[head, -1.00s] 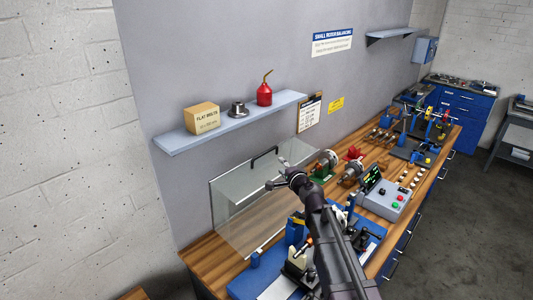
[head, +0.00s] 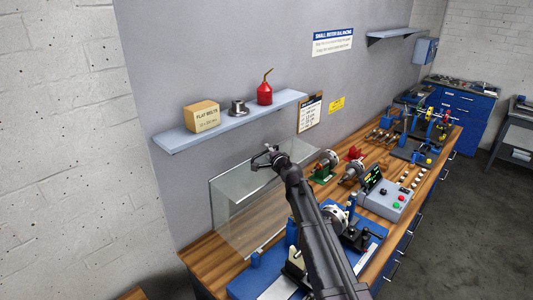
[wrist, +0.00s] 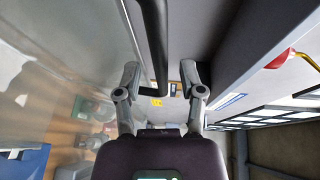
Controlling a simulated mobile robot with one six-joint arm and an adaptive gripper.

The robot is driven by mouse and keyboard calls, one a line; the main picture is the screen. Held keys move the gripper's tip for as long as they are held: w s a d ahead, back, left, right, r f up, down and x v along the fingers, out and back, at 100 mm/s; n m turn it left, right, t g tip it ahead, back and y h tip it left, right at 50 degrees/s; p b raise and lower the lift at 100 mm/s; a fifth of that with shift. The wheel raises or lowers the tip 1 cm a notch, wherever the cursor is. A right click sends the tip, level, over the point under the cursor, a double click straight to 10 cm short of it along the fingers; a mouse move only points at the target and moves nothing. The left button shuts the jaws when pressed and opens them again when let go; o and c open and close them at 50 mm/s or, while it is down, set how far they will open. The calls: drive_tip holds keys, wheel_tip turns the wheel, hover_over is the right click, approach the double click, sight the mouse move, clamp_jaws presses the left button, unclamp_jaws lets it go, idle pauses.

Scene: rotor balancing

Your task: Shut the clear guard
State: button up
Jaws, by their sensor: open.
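The clear guard (head: 238,208) stands raised at the back of the bench, near the wall, behind the blue machine base (head: 240,287). My gripper (head: 265,159) is at the guard's top edge, where it covers most of the handle in the head view. In the wrist view the guard (wrist: 60,50) fills the left side, and its black handle (wrist: 154,40) runs down between the two fingers of my gripper (wrist: 160,76). The fingers are open, with a gap on each side of the handle.
A wall shelf (head: 230,123) holding a carton (head: 202,117), a metal part (head: 238,107) and a red oil can (head: 264,93) is close above my gripper. Rotors (head: 327,162) on stands and a grey control box (head: 390,200) are to the right.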

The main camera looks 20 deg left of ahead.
drive_tip(key=shift+w+a, duration=0.4)
drive_tip(key=c, duration=0.7)
clamp_jaws()
drive_tip(key=shift+d, duration=0.15)
